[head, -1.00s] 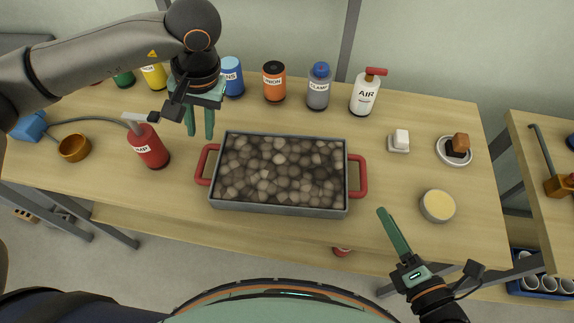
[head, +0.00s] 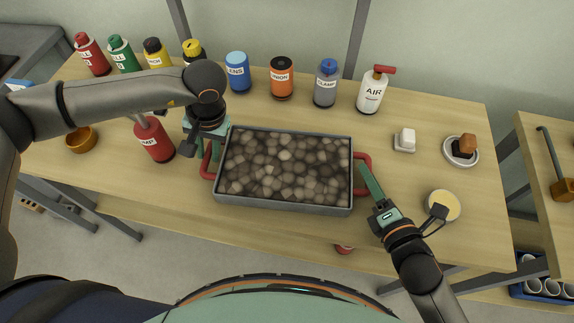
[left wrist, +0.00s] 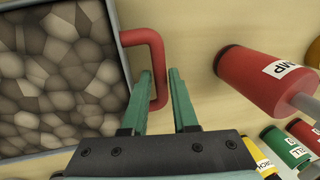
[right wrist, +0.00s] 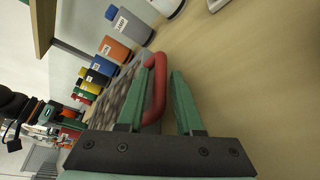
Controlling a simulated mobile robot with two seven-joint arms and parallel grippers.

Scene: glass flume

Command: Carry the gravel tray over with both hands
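The gravel tray (head: 219,170) is a grey rectangular tray full of brown-grey stones, flat on the wooden table in the head view. It has a red handle at each short end. My left gripper (head: 208,158) is at the left handle; in the left wrist view its open fingers lie either side of the red handle bar (left wrist: 158,50), one inside the loop. My right gripper (head: 366,174) is at the right handle; in the right wrist view its open fingers lie on both sides of the red bar (right wrist: 156,95). Contact with either bar cannot be told.
A red pump bottle (head: 154,140) stands close left of the tray, near my left gripper. Several bottles line the back, including a white air can (head: 373,92).

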